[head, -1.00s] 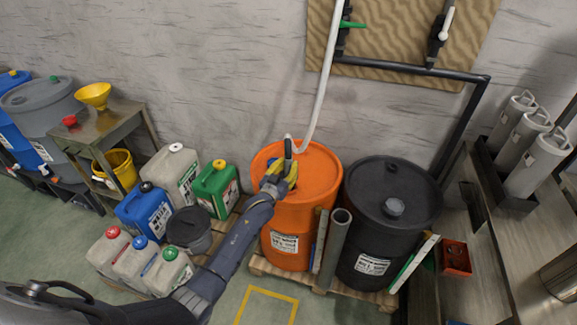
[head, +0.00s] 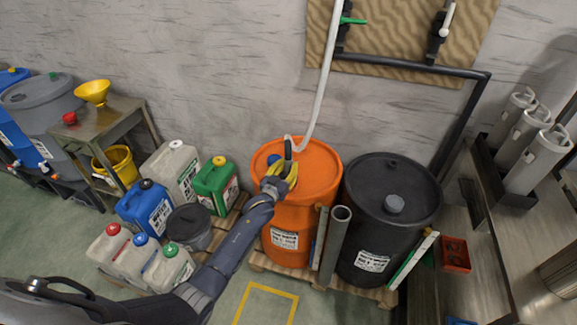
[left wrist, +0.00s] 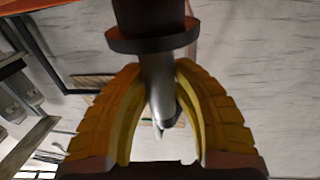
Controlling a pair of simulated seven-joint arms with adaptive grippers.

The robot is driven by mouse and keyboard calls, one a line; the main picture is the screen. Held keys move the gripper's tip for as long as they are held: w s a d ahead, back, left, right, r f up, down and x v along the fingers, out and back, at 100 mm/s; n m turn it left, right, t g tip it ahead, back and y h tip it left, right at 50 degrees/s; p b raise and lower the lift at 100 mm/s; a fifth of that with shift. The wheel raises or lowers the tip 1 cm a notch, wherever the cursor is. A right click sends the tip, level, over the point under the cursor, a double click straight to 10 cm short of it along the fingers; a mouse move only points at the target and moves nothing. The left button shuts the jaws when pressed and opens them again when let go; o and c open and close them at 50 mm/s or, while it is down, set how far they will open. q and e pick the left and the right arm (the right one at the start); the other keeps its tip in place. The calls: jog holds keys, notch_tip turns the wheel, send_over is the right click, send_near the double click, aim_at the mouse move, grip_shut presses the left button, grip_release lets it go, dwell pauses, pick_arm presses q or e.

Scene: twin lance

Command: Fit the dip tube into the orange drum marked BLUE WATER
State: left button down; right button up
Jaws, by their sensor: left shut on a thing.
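The orange drum (head: 315,170) stands upright on a pallet; the print on its white label is too small to read. My left gripper (head: 284,174) is over the left part of the drum's lid, beside a blue cap (head: 273,159). Its yellow fingers (left wrist: 163,105) are shut on the dip tube (left wrist: 157,75), a grey tube with a dark collar and a dark upper section. My right gripper is not in view.
A black drum (head: 390,205) stands close on the right, with a grey pipe (head: 335,240) leaning between the drums. Several canisters (head: 150,210) and a dark bucket (head: 188,227) stand on the left. A metal bench (head: 510,240) is at the right.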

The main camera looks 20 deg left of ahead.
pick_arm(q)
jog(key=shift+f, duration=1.1)
jog(key=c, duration=1.1)
grip_release()
jog(key=shift+f, duration=0.15)
jog(key=shift+s+a, duration=0.3)
jog(key=shift+s, duration=1.7)
jog(key=shift+s+a, duration=0.3)
jog(key=shift+s, duration=1.65)
jog(key=shift+s+a, duration=0.3)
jog(key=shift+s, duration=1.7)
